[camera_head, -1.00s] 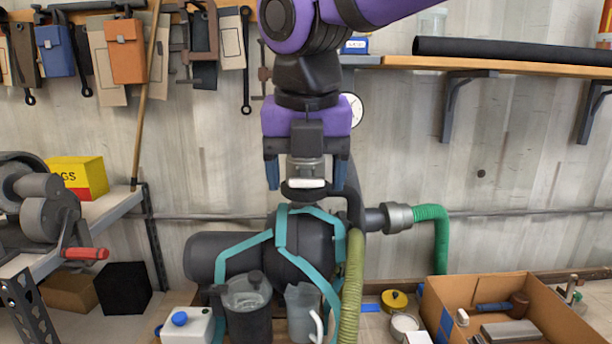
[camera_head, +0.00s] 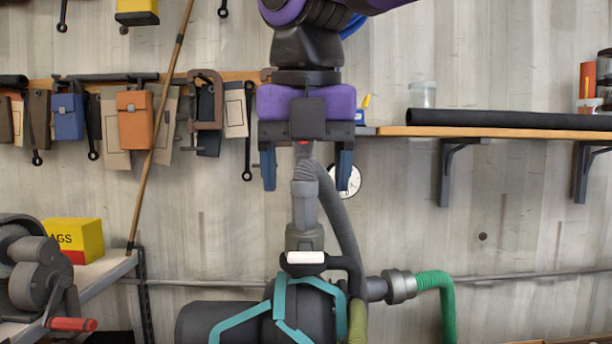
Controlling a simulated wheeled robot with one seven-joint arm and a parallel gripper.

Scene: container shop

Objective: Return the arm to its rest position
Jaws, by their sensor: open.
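My gripper (camera_head: 306,176) hangs from the purple and black arm at the upper middle of the head view. It points down, with its two blue fingers spread apart. Nothing shows held between the fingers; the grey hose and pipe seen between them appear to stand behind. The upper part of my arm is cut off by the top of the view.
A dark machine with teal straps (camera_head: 281,303) stands below my gripper. A wooden shelf (camera_head: 480,132) with a black roll (camera_head: 510,119) is on the right. Hanging tools and pouches, such as an orange pouch (camera_head: 135,118), line the left wall.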

